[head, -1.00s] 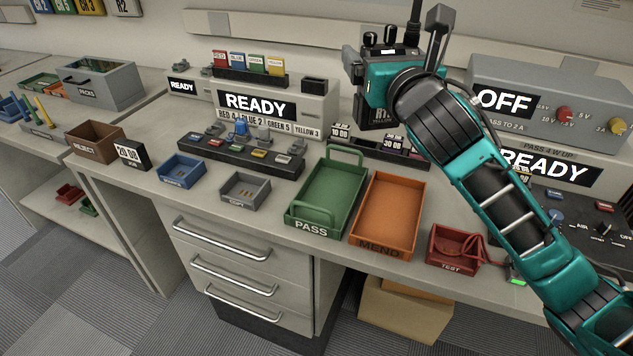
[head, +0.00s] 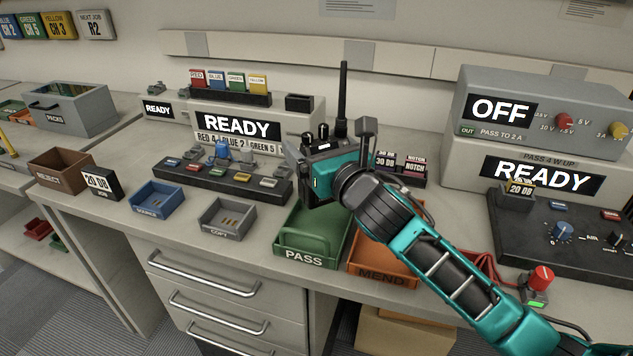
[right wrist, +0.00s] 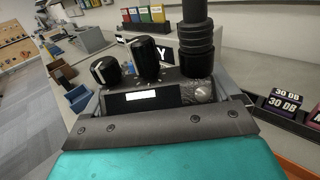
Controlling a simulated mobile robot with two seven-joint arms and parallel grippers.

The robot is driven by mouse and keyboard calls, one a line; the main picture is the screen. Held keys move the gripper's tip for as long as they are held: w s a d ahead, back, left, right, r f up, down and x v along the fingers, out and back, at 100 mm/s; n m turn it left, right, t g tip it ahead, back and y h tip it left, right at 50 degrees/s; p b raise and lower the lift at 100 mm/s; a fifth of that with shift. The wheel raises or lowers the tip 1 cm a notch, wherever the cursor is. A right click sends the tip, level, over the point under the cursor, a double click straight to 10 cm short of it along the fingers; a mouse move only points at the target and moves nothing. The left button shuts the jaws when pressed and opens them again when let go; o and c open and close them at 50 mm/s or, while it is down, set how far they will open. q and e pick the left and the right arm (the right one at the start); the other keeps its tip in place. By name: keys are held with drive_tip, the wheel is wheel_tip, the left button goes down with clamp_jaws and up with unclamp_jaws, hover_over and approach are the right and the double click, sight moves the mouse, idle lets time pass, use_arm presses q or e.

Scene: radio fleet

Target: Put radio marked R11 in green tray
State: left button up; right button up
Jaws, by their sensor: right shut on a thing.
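A dark radio (head: 322,145) with a tall black antenna and knobs on top is held upright in my right gripper (head: 325,172). It is above the back part of the green tray (head: 289,252), which is marked PASS, and hides that part. The right wrist view shows the radio's top (right wrist: 150,92), with two knobs, a small white display and the antenna base, between the jaws. The radio's marking is not readable now. The visible front of the green tray looks empty. My left gripper is not in view.
The orange MEND tray (head: 383,272) stands right of the green tray, partly behind my right arm. A grey COPY tray (head: 227,219) and a blue tray (head: 157,200) stand to the left. A black rack (head: 222,180) and the READY unit (head: 238,127) are behind.

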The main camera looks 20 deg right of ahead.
drive_tip(key=shift+f, duration=0.6)
wheel_tip(320, 180, down, 4)
drive_tip(key=shift+f+b, duration=0.1)
drive_tip(key=shift+b, duration=0.8)
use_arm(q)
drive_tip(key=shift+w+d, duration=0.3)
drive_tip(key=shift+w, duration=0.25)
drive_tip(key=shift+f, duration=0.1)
use_arm(e)
drive_tip(key=shift+f, duration=0.2)
drive_tip(key=o, duration=1)
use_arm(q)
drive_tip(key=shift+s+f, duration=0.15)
use_arm(e)
drive_tip(key=shift+o, duration=0.5)
